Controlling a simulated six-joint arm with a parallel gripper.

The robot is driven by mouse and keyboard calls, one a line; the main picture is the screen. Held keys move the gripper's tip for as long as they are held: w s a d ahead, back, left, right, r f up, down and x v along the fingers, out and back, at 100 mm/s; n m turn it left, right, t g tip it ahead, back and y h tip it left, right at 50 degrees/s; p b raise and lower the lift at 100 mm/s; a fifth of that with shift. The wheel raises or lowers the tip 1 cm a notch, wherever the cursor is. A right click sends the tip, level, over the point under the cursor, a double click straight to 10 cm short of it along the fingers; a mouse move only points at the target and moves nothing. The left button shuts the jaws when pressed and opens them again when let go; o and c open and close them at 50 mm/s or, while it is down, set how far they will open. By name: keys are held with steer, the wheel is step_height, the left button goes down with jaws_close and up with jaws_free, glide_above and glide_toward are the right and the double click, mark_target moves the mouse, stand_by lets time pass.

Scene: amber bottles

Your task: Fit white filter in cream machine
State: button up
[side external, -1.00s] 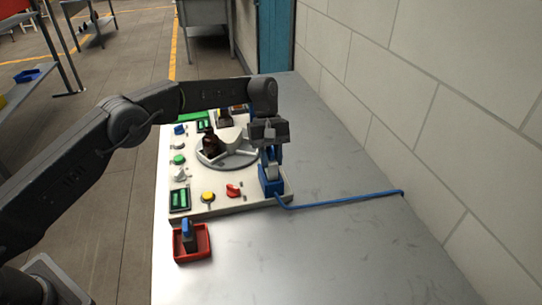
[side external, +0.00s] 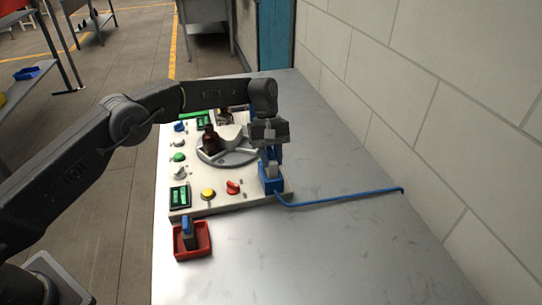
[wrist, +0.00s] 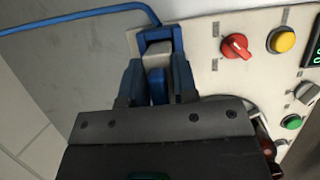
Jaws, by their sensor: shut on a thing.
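The cream machine (side external: 215,203) stands on the metal table. A blue open-topped socket (side external: 272,186) is at its right front corner, and it also shows in the wrist view (wrist: 151,33). My gripper (side external: 270,157) is above the socket, pointing down. In the wrist view my gripper (wrist: 157,85) is shut on the blue tab of the white filter (wrist: 157,56). The filter's pale body lies between the socket's blue sides; how deep it sits is hidden by my fingers.
A red tray (side external: 207,254) in front of the machine holds a dark block with a blue top (side external: 187,235). A blue cable (side external: 340,200) runs right from the socket. A red knob (side external: 232,187) and yellow button (side external: 208,194) are nearby. A brown bottle (side external: 210,140) stands on the turntable.

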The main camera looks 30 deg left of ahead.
mark_target(272, 153)
steer(key=shift+f, duration=1.15)
steer(key=o, duration=1)
steer(key=shift+a+f, duration=0.1)
steer(key=shift+f, duration=0.05)
steer(key=shift+o, duration=0.3)
steer(key=shift+o, duration=1.3)
steer(key=shift+r, duration=3.15)
